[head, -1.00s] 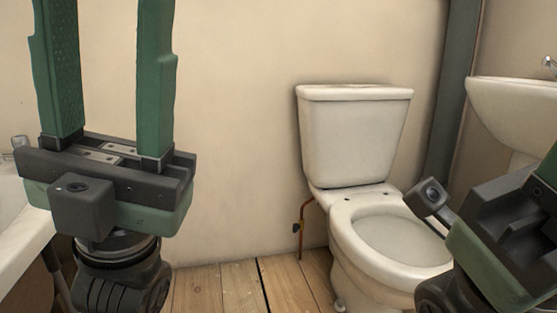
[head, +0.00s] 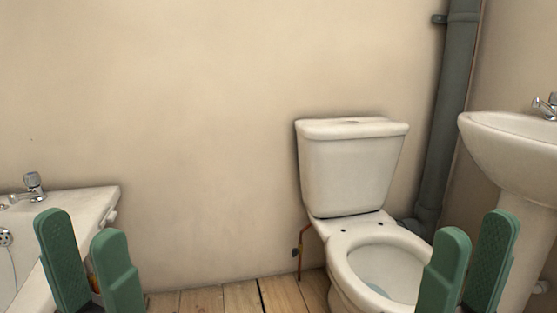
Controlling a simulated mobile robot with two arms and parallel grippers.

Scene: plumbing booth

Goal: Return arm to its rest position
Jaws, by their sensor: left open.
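My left gripper (head: 92,270) shows at the bottom left as two green fingers pointing up. They stand apart with nothing between them that it holds, so it is open. It is in front of the bathtub's end. My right gripper (head: 468,265) shows at the bottom right as two green fingers, apart at their tips and empty. It overlaps the right side of the toilet bowl in the picture. The gripper bodies and arms are below the picture's edge.
A white toilet (head: 352,168) stands against the back wall, a copper pipe (head: 302,250) beside it. A bathtub (head: 92,208) with a tap is at left. A basin (head: 520,150) and a grey drainpipe (head: 446,120) are at right. Wooden floor (head: 230,298) shows between tub and toilet.

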